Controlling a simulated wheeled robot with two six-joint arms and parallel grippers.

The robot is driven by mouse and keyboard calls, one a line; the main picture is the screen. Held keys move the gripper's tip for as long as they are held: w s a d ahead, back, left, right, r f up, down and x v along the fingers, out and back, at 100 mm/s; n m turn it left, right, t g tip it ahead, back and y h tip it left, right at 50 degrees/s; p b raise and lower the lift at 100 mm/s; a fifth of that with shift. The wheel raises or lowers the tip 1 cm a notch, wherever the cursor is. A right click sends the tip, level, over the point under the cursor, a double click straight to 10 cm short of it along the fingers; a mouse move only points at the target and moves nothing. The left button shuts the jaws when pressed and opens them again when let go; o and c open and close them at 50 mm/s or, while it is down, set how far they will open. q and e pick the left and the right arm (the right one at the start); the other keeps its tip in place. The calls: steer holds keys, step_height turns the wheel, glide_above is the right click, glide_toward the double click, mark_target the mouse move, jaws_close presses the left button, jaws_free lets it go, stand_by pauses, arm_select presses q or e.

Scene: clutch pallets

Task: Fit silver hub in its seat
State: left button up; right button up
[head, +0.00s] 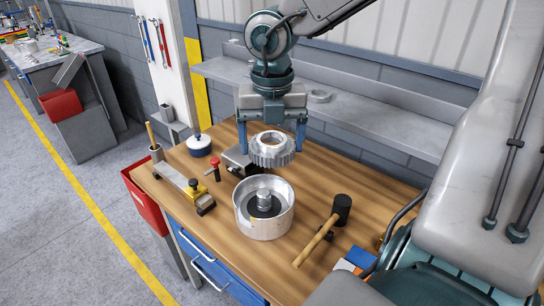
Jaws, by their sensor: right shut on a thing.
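My right gripper (271,143) hangs over the workbench, pointing down, with its two blue fingers on either side of the silver hub (270,158). It is shut on the hub, a toothed metal ring with a central hole, held roughly level above the bench. A round silver housing (283,226) stands on the bench below, nearer the front edge. It is open on top, with a dark disc and a short silver post (264,197) inside. The hub is apart from it, higher up and behind it in the picture. My left gripper is not in view.
A black-headed mallet (318,239) lies right of the housing. A grey shelf (385,117) runs along the wall.

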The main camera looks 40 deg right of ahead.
steer(key=w+d+f+n+b, duration=0.1)
steer(key=w+f+n, duration=0.1)
steer(key=f+n, duration=0.2)
steer(key=w+d+f+n+b, duration=0.1)
steer(key=w+d+f+n, duration=0.1)
steer(key=n, duration=0.4)
steer(key=w+d+f+n+b, duration=0.1)
steer(key=w+f+n, duration=0.2)
steer(key=f+n, duration=0.2)
step_height(320, 180, down, 2)
steer(key=shift+w+d+n, duration=0.15)
steer(key=shift+n, duration=0.15)
steer(key=shift+f+b, duration=0.65)
steer(key=shift+f, duration=0.9)
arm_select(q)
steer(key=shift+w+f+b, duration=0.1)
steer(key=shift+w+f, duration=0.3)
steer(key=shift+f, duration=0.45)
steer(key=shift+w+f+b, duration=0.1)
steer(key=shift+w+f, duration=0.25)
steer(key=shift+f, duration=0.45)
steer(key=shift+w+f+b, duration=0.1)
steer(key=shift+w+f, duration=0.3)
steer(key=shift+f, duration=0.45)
arm_select(e)
steer(key=shift+f, duration=0.85)
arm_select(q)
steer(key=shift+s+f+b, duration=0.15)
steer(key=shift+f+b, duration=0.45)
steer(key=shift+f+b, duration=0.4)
